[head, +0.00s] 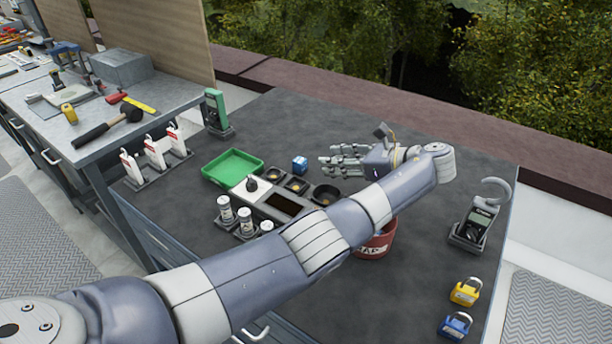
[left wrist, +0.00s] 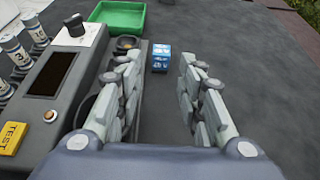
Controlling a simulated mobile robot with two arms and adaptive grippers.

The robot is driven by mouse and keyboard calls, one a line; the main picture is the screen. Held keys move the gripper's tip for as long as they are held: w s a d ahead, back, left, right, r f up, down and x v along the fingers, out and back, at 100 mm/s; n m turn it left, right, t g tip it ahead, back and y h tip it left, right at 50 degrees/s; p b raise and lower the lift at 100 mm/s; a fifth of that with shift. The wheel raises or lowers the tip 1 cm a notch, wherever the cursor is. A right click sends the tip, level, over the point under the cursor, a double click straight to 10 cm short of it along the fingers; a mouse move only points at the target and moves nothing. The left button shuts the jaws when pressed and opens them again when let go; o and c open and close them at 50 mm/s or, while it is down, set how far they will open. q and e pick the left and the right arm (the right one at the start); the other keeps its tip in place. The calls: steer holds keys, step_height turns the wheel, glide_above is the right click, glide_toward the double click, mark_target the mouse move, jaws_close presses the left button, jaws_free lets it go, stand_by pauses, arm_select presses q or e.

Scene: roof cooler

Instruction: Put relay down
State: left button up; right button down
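The relay, a small blue cube with pale markings (head: 300,164), sits on the dark bench top beside the grey test unit and close to the green tray. It also shows in the left wrist view (left wrist: 161,58), just ahead of and between the fingertips. My left gripper (head: 326,161) is open and empty, low over the bench, its fingers pointing at the relay with a small gap. In the left wrist view the two fingers of the gripper (left wrist: 157,75) are spread apart with bare bench between them. My right gripper is out of view.
The green tray (head: 232,166) lies left of the relay. The test unit (head: 270,198) has sockets, a dark screen and a yellow TEST button (left wrist: 10,137). A red bin (head: 376,244) is partly behind my arm. A meter (head: 478,225) and padlocks (head: 465,291) stand right.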

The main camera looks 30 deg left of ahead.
mark_target(302, 161)
arm_select(q)
steer(key=x, duration=1.1)
steer(key=shift+w+f+p, duration=0.15)
steer(key=shift+p, duration=0.25)
jaws_close()
